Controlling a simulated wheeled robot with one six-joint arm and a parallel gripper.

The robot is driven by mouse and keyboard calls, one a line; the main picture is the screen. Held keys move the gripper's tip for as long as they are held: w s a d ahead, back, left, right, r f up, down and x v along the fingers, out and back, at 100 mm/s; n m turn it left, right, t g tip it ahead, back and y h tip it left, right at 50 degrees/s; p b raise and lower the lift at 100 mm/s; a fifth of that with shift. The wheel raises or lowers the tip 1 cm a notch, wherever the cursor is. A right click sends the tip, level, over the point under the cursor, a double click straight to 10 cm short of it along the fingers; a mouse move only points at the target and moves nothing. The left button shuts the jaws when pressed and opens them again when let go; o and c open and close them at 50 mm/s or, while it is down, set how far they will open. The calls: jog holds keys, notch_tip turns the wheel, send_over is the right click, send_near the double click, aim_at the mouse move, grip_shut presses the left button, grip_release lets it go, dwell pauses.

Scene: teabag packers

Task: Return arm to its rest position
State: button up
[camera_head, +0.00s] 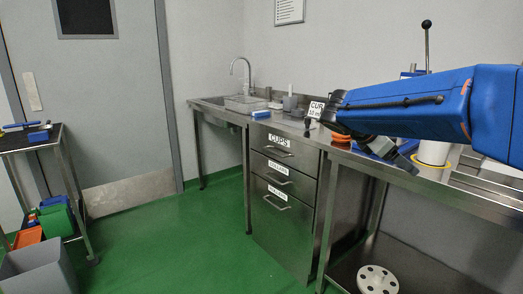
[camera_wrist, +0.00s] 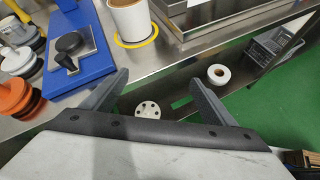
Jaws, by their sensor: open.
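My gripper (camera_wrist: 160,95) is open and empty in the wrist view, its two dark fingers spread apart. It hangs over the front edge of the steel counter (camera_wrist: 165,62), with the floor and lower shelf visible between the fingers. In the head view my blue arm reaches in from the right over the counter (camera_head: 462,190), and the gripper (camera_head: 405,160) points down near the counter's front edge. The fingertips are small there and partly dark against the steel.
A white cylinder (camera_wrist: 131,20) stands in a yellow ring (camera_wrist: 138,42) beyond the fingers. A blue stand (camera_wrist: 80,55) and orange discs (camera_wrist: 15,97) are at left. A white perforated disc (camera_head: 377,280) lies on the lower shelf.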

jog(key=s+a+f+m+y, duration=0.3)
jog(key=s+f+m, duration=0.3)
jog(key=s, duration=0.4)
jog(key=s+a+f+m+t+y, duration=0.1)
jog(key=s+a+f+m+y, duration=0.3)
jog(key=s, duration=0.6)
jog(key=s+a+f+m+y, duration=0.3)
jog(key=s+f+m+y, duration=0.1)
jog(key=s+f+m, duration=0.4)
jog(key=shift+s+a+f+t, duration=0.15)
jog(key=shift+s+f+t, duration=0.15)
jog(key=shift+s+f, duration=0.85)
jog(key=shift+w+f, duration=0.15)
jog(key=shift+w, duration=0.05)
